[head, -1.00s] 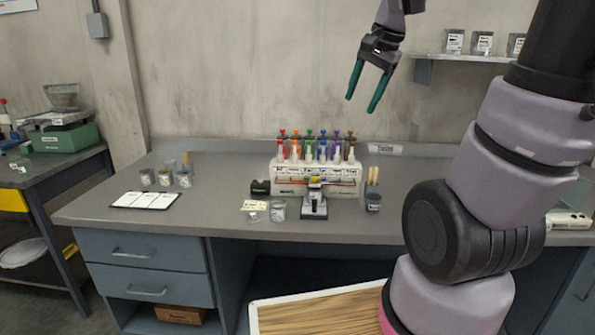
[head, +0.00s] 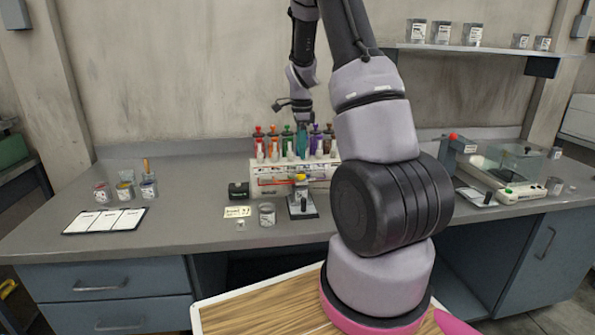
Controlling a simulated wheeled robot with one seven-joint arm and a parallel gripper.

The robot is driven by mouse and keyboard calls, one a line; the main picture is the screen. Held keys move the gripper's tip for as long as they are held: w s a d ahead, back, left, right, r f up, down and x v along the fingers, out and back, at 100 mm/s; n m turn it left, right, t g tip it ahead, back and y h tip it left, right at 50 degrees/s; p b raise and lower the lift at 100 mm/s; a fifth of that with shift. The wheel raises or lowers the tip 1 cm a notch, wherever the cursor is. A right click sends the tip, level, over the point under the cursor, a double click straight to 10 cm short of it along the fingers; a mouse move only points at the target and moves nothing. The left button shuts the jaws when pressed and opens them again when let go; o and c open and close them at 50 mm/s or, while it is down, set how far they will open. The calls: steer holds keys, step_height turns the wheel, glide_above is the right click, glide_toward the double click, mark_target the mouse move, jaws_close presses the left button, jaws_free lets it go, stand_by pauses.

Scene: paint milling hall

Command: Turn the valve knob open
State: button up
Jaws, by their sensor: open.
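A white dispenser rack (head: 268,180) stands at the back of the grey bench. Several bottles with coloured knobs rise from it: red, orange, green, purple and brown, with a red knob (head: 258,130) at the left end. I cannot tell which one is the valve knob. My gripper (head: 302,145) points down with teal fingers over the middle of the row. It looks empty and is open, though its fingers overlap in this view. I cannot tell whether they touch a knob. A small stand with a yellow top (head: 301,178) sits in front of the rack.
A cup (head: 267,214), a card (head: 237,211) and a black box (head: 238,190) lie left of the stand. Several paint pots (head: 124,190) and a white chart (head: 104,221) are farther left. A scale (head: 510,190) stands at right.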

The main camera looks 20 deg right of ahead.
mark_target(301, 173)
step_height(301, 173, down, 8)
steer(key=shift+f, duration=0.2)
jaws_close()
